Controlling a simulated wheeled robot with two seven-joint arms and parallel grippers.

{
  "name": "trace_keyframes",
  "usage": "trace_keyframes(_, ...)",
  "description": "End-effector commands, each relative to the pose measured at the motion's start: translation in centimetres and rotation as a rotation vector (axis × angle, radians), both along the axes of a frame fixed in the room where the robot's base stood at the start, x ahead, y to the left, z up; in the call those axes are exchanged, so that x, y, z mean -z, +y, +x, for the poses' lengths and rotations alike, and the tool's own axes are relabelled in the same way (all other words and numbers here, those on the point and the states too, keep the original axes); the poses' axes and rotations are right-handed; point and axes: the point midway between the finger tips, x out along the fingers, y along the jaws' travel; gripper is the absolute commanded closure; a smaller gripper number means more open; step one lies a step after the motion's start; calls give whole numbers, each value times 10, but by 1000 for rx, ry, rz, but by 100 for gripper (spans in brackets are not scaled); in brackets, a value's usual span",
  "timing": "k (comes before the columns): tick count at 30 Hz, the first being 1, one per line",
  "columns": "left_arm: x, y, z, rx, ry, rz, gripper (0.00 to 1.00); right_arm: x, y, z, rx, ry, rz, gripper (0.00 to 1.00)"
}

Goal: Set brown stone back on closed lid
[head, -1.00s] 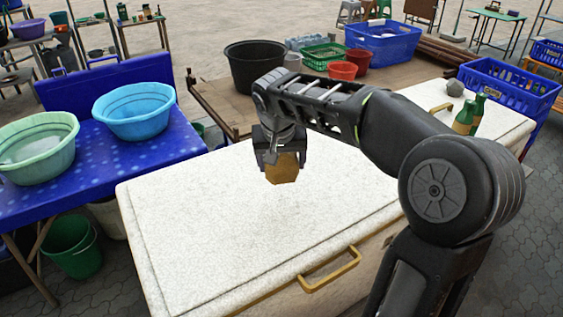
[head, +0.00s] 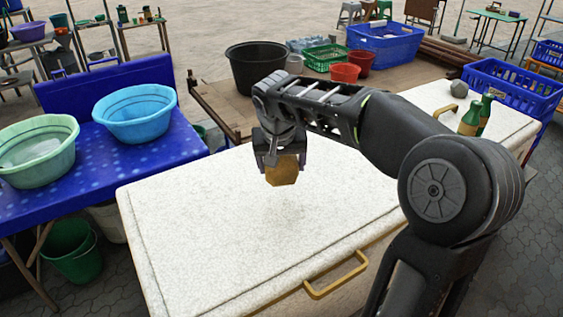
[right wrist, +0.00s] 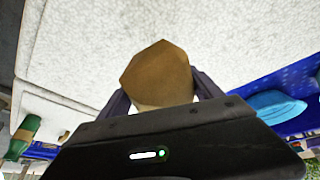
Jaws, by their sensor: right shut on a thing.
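The brown stone (head: 282,172) is an angular, ochre-brown lump. My right gripper (head: 281,160) is shut on it and holds it over the far part of the white speckled lid (head: 220,225). A faint shadow lies on the lid below the stone; the gap between them is hard to judge. The lid is closed and has a brass-coloured handle (head: 335,276) at its front edge. In the right wrist view the stone (right wrist: 160,75) sits between the fingers, with the lid (right wrist: 80,40) behind it. My left gripper is not in view.
A second white lid (head: 425,98) at the right carries a grey stone (head: 459,88) and green bottles (head: 470,118). A blue table at the left holds a green basin (head: 38,150) and a blue basin (head: 135,113). A black tub (head: 255,68) stands behind. The near lid is clear.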

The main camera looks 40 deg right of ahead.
Motion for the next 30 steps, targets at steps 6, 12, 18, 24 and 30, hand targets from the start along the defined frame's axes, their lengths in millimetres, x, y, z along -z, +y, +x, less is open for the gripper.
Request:
trace_keyframes(6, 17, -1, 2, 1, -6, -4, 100, 24, 0, 1, 0, -4, -3, 98)
trace_keyframes(12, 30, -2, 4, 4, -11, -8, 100, 46, 0, 1, -1, -5, -2, 98)
trace_keyframes(18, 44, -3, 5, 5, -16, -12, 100, 62, 0, 1, -1, -6, -2, 98)
trace_keyframes(24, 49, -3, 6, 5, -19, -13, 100, 69, 0, 1, 0, -6, -2, 98)
trace_keyframes(30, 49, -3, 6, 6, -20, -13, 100, 70, 0, 1, 0, -6, -2, 98)
